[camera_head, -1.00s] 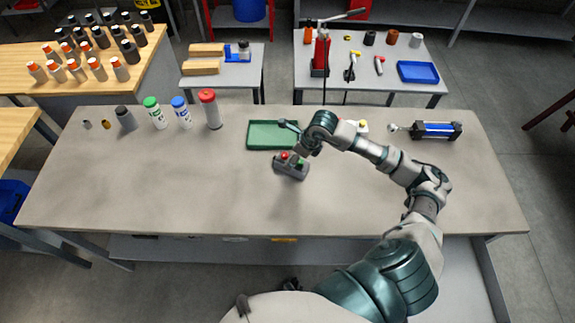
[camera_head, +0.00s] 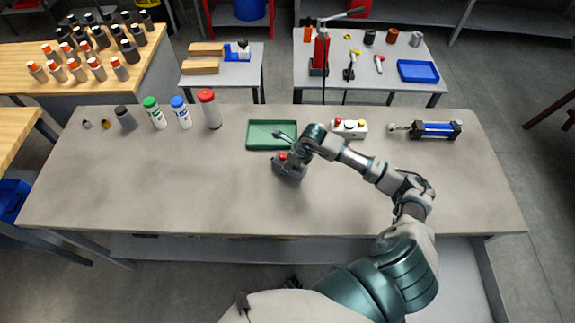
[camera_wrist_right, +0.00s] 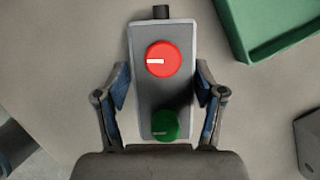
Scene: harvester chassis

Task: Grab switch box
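The grey switch box (camera_head: 287,171) with a red knob and a green knob lies on the long workbench, in front of the green tray. In the right wrist view the switch box (camera_wrist_right: 150,95) lies between the fingers of my right gripper (camera_wrist_right: 161,88). One finger is on each long side, with narrow gaps to the box, so the gripper looks open around it. In the head view my right gripper (camera_head: 292,157) is over the box and hides part of it, including the green knob.
A green tray (camera_head: 272,146) lies just behind the box. A pale button box (camera_head: 350,128) and a blue cylinder device (camera_head: 436,130) stand to the right. Several bottles, including a red-capped one (camera_head: 210,110), stand to the left. The front of the bench is clear.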

